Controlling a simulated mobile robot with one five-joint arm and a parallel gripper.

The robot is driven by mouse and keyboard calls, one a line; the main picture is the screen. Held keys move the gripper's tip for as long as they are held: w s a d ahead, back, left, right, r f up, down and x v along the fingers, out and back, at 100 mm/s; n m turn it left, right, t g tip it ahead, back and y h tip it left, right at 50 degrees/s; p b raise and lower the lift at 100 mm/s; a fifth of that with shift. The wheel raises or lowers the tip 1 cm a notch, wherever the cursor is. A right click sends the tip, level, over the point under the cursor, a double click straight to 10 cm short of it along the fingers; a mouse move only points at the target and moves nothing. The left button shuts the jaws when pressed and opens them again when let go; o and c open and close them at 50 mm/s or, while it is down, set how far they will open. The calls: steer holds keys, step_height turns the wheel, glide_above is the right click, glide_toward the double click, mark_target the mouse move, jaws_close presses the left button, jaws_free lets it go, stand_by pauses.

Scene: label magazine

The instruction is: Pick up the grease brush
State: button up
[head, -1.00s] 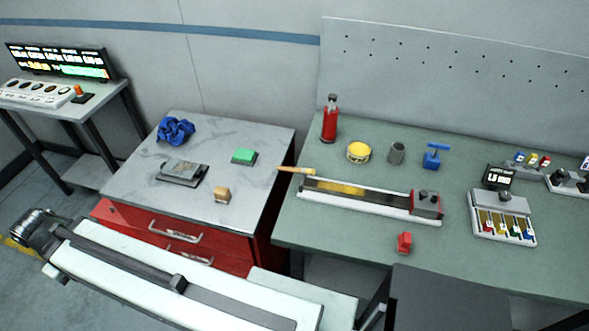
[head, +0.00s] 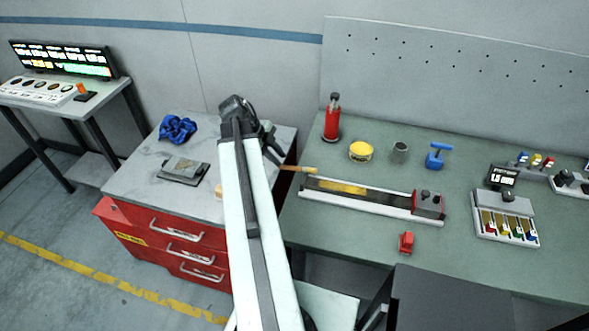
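The grease brush (head: 300,169) appears to be the small item with a tan wooden handle at the left edge of the green workbench. It lies beside the far left end of a long grey slide rail, with its handle pointing left over the bench edge. My gripper (head: 271,146) is at the end of my raised arm, just left of the brush and over the right side of the grey-topped cabinet in the picture. It looks apart from the brush. The fingers are dark and small, so I cannot tell how far they are parted.
The long rail (head: 355,200) lies close right of the brush. A red bottle (head: 331,122), yellow tin (head: 361,151), grey cup (head: 400,152) and blue tool (head: 437,157) stand behind it.

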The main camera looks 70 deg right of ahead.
mark_target(290, 167)
steer(key=b+x, duration=0.6)
steer(key=x, duration=0.2)
steer(key=shift+d+b, duration=0.1)
steer(key=shift+b, duration=0.3)
steer(key=shift+s+d+f+b, duration=0.1)
steer(key=shift+s+f+b, duration=0.15)
steer(key=shift+b, duration=0.1)
steer(key=shift+r, duration=0.2)
jaws_close()
